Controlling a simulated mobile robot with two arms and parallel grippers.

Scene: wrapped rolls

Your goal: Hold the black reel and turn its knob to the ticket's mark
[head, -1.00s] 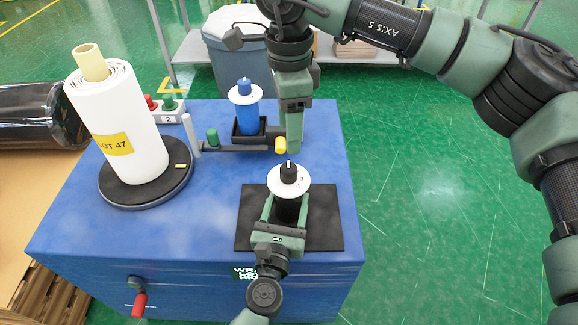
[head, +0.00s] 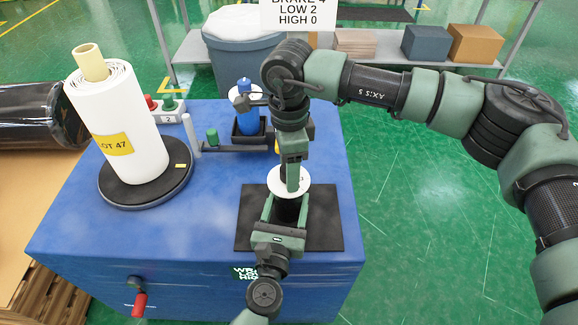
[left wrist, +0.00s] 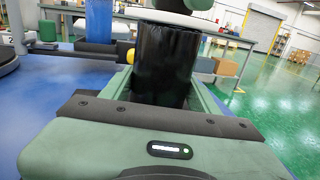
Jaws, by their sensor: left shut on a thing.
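The black reel (head: 287,212) stands upright on a black mat (head: 325,230), with a white disc (head: 274,184) on top. My left gripper (head: 286,206) is shut on the reel, a finger on either side. In the left wrist view the reel's dark body (left wrist: 165,65) stands between the fingers under the disc. My right gripper (head: 293,182) points down at the disc's centre, where the knob is; it hides the knob, and its finger gap cannot be made out. A white card (head: 298,14) at the top reads BRAKE 4, LOW 2, HIGH 0, partly cut off.
A white roll (head: 125,125) labelled LOT 47 stands on a dark turntable at the left of the blue table (head: 190,235). A blue reel (head: 247,122) in a black holder stands behind, partly covered by my right arm. A red handle (head: 139,304) sticks out in front.

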